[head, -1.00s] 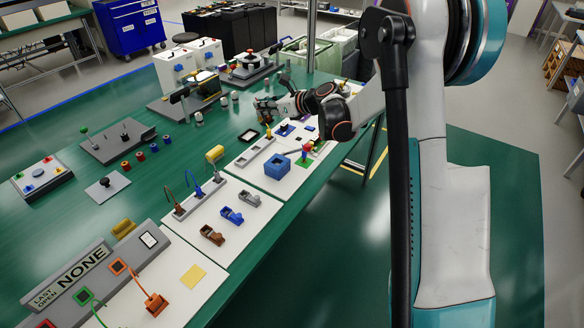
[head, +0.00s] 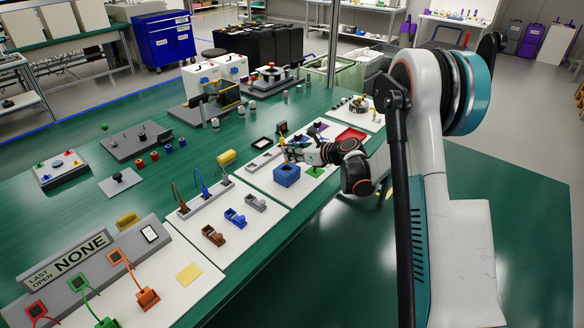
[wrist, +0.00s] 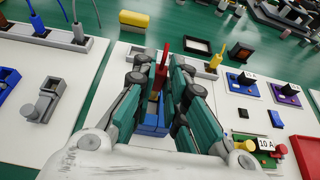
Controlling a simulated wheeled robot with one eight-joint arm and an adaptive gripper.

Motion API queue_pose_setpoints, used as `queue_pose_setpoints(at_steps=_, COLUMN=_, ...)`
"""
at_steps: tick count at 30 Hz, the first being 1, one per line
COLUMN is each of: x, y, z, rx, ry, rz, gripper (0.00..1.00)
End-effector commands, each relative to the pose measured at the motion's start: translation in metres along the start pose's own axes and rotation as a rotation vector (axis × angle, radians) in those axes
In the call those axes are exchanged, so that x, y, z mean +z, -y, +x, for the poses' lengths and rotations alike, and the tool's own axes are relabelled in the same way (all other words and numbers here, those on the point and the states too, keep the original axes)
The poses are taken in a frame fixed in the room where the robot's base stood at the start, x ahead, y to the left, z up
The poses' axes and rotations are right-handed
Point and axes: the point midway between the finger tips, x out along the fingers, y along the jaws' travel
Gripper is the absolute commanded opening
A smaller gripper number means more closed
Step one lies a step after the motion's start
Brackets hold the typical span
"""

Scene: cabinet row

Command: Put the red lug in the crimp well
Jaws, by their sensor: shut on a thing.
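The red lug (wrist: 162,66) stands upright between the fingers of my gripper (wrist: 161,80) in the wrist view, its red end pointing away from me. My gripper is shut on it, and a brownish part shows lower between the fingers. A blue block (wrist: 152,124), which looks like the crimp well, shows between and beneath the fingers. In the head view the blue block (head: 287,176) sits on the white panel, with my gripper (head: 291,152) just behind and above its top. I cannot tell whether the lug touches the block or is over its opening.
A green unit marked 10 A (wrist: 258,146) and a red tray (wrist: 309,152) lie to the right in the wrist view. Blue (wrist: 242,84) and purple (wrist: 285,92) units stand beyond. Bare white panel lies between.

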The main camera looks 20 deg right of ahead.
Motion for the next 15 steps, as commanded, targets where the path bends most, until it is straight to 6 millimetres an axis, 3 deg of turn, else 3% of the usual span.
queue_pose_setpoints(at_steps=5, x=-0.010, y=0.000, z=0.004, rx=0.000, ry=0.000, rz=0.000, gripper=0.00)
queue_pose_setpoints(at_steps=12, x=-0.041, y=0.000, z=0.017, rx=0.000, ry=0.000, rz=0.000, gripper=0.00)
queue_pose_setpoints(at_steps=15, x=-0.044, y=0.000, z=0.018, rx=0.000, ry=0.000, rz=0.000, gripper=0.00)
